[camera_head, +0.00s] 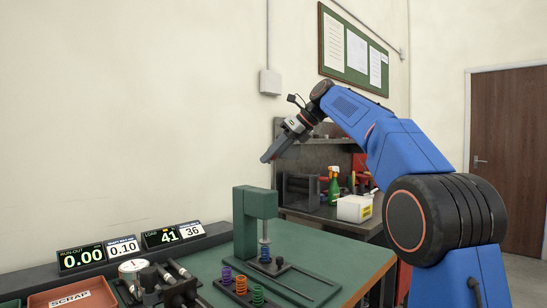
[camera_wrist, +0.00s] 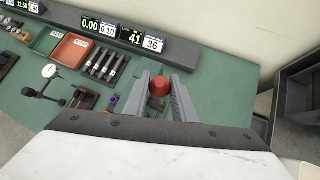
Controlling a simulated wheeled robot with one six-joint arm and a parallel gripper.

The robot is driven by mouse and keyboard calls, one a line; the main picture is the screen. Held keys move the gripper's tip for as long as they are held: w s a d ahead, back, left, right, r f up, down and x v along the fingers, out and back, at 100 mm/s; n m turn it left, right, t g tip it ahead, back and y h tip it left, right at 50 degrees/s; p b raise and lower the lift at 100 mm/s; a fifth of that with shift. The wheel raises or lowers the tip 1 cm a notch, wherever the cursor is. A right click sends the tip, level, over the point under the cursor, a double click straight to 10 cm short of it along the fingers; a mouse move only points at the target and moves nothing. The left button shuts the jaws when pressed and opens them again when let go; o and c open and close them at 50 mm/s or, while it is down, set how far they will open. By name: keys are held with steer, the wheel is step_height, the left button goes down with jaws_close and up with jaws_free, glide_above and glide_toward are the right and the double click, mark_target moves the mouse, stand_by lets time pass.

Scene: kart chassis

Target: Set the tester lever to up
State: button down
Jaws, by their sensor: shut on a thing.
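The green tester (camera_head: 254,215) stands on the bench in the head view, an upright post with an overhanging head and a plunger over its base. My gripper (camera_head: 268,157) is above and slightly right of the tester head. In the wrist view my gripper (camera_wrist: 161,86) has its two grey fingers on either side of a red round knob (camera_wrist: 158,87), and it is shut on this knob. The knob is hidden in the head view. The lever's shaft and its joint to the tester cannot be made out in either view.
Coloured springs (camera_head: 241,285) stand on a holder beside the tester. A display reading 41 (camera_head: 160,237) is behind, and a red scrap tray (camera_head: 77,299) is at the left. The wall is close behind the bench. A spray bottle (camera_head: 333,187) stands on another bench.

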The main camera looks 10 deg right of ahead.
steer(key=shift+a, duration=0.1)
steer(key=c, duration=1.5)
jaws_free()
steer(key=shift+w+a, duration=0.1)
steer(key=shift+v, duration=8.7)
steer(key=shift+f, duration=0.1)
